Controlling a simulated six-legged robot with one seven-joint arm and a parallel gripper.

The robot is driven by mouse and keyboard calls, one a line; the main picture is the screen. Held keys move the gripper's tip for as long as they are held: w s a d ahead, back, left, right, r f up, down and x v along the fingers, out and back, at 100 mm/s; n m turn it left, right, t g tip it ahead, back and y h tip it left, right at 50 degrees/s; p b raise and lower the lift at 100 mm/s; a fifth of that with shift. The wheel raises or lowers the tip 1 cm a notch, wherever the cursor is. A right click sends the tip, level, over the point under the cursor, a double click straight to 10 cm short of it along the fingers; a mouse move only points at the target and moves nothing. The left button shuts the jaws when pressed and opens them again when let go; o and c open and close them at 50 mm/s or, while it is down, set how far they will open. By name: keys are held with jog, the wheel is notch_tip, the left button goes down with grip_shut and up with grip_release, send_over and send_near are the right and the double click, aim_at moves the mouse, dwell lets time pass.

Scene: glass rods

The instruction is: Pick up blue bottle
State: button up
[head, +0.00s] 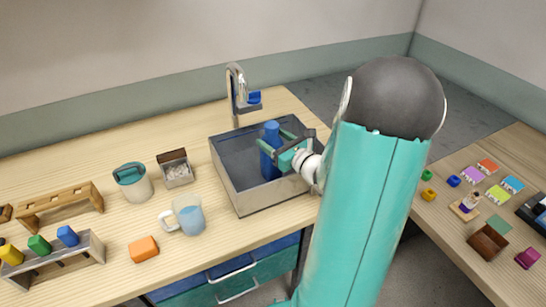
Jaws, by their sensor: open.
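The blue bottle (271,134) stands upright inside the grey sink basin (238,196), towards its right half. My gripper (272,146) reaches in from the right, with its green fingers around the bottle's upper part. The fingers are open, one on the near left side of the bottle and one behind it. I cannot tell whether either finger touches the bottle. The bottle's lower right side is partly hidden by my gripper.
A chrome faucet (236,88) rises behind the basin. A mug (188,215), an orange block (143,249), a teal-lidded jar (133,183) and a small open box (175,169) stand left of it. A second table on the right holds several small coloured items.

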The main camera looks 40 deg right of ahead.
jog(key=shift+r, duration=0.2)
jog(key=shift+w+f, duration=0.1)
jog(key=shift+w, duration=0.05)
jog(key=c, duration=0.6)
grip_shut()
